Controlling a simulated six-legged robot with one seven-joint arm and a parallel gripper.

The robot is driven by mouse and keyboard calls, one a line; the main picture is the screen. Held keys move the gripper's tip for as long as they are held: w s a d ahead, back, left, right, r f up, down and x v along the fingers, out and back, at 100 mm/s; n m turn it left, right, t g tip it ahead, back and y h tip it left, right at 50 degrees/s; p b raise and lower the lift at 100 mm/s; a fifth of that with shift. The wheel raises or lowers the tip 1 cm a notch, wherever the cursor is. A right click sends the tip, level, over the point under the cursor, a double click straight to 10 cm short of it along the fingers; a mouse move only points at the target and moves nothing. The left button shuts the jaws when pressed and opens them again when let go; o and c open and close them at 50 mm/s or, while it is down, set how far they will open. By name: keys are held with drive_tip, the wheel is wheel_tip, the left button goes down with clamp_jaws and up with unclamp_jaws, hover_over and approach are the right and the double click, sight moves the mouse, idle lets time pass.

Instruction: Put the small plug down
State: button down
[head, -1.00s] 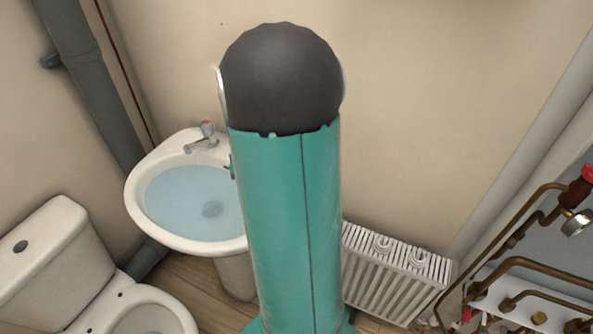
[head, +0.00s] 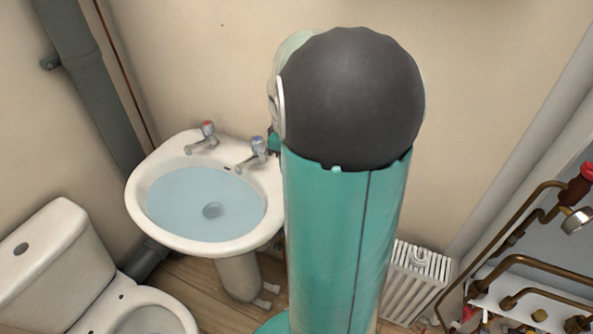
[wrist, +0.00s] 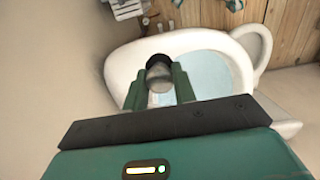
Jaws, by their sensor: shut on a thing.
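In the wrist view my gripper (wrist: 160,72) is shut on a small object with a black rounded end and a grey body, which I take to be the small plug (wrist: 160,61). The white washbasin (wrist: 122,70) lies beyond and below the fingers in that view, with pale blue water in it. In the head view the basin (head: 143,222) stands left of my arm, water inside and a dark round spot at the bottom. My arm hides the gripper and plug in the head view. The height above the basin is unclear.
Red-topped (head: 206,136) and blue-topped (head: 257,152) taps stand on the basin's back rim. A toilet (head: 45,250) is at the left. A white radiator (head: 418,275) is behind my arm; copper pipes (head: 520,262) are at the right. Wooden floor shows below.

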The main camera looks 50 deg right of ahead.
drive_tip(key=shift+w+d+f, duration=0.1)
drive_tip(key=shift+w+d, duration=0.15)
drive_tip(key=shift+d, duration=0.05)
drive_tip(key=w+d+f, duration=0.8)
drive_tip(key=w, duration=0.1)
drive_tip(key=shift+d+f, duration=0.3)
drive_tip(key=shift+w+d+f, duration=0.25)
drive_tip(key=shift+f, duration=0.2)
drive_tip(key=shift+w+d+f, duration=0.1)
drive_tip(key=shift+f, duration=1.55)
drive_tip(key=shift+f, duration=0.1)
drive_tip(key=c, duration=1.1)
unclamp_jaws()
drive_tip(key=shift+c, duration=0.2)
